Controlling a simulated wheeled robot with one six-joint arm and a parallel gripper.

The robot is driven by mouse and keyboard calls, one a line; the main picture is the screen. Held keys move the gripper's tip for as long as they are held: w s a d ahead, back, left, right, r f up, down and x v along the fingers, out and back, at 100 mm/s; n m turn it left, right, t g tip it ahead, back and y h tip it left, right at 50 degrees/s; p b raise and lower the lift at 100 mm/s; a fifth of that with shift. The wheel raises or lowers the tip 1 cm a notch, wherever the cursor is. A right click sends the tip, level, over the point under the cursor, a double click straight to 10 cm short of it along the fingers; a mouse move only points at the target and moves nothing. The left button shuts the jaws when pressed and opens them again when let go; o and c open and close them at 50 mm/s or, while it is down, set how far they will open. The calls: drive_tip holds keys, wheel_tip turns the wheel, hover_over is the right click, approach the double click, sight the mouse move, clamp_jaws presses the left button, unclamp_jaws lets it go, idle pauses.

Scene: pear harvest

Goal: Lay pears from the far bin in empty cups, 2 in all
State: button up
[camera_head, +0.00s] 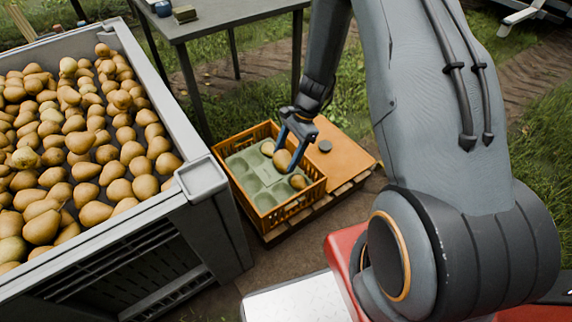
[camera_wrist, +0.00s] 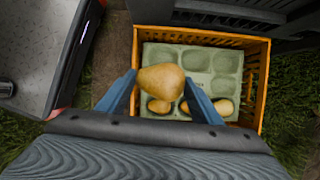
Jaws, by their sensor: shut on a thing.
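My gripper (camera_head: 291,150) is shut on a yellow-brown pear (camera_wrist: 161,82), held above the green cup tray (camera_wrist: 160,55). The held pear also shows in the head view (camera_head: 281,161). The tray sits in an orange crate (camera_wrist: 202,37). In the wrist view, a row nearest my gripper holds a pear at left (camera_wrist: 158,107), one at right (camera_wrist: 225,107) and one between, partly hidden by a finger. The other row in clear view has empty cups. A large grey bin (camera_head: 201,177) full of pears stands left in the head view.
The crate stands on a wooden pallet or board (camera_head: 340,152) with a small dark disc (camera_head: 325,146) on it. A grey table (camera_head: 215,18) is behind. The bin's corner rises close beside the crate. Grass and soil surround them.

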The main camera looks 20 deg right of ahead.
sight(287, 159)
drive_tip(key=f, duration=0.1)
drive_tip(key=w+f+m+b, duration=0.1)
drive_tip(key=f+m+b, duration=0.1)
drive_tip(key=f, duration=0.1)
drive_tip(key=shift+w+d+t, duration=0.25)
drive_tip(key=shift+d+t, duration=0.15)
wheel_tip(287, 159, down, 10)
drive_tip(key=b, duration=0.9)
drive_tip(key=shift+r, duration=0.2)
drive_tip(key=shift+a, duration=0.45)
drive_tip(key=shift+f+b, duration=0.85)
drive_tip(key=shift+f, duration=0.9)
drive_tip(key=shift+f+b, duration=1.3)
drive_tip(key=shift+f, duration=0.65)
idle(0.4)
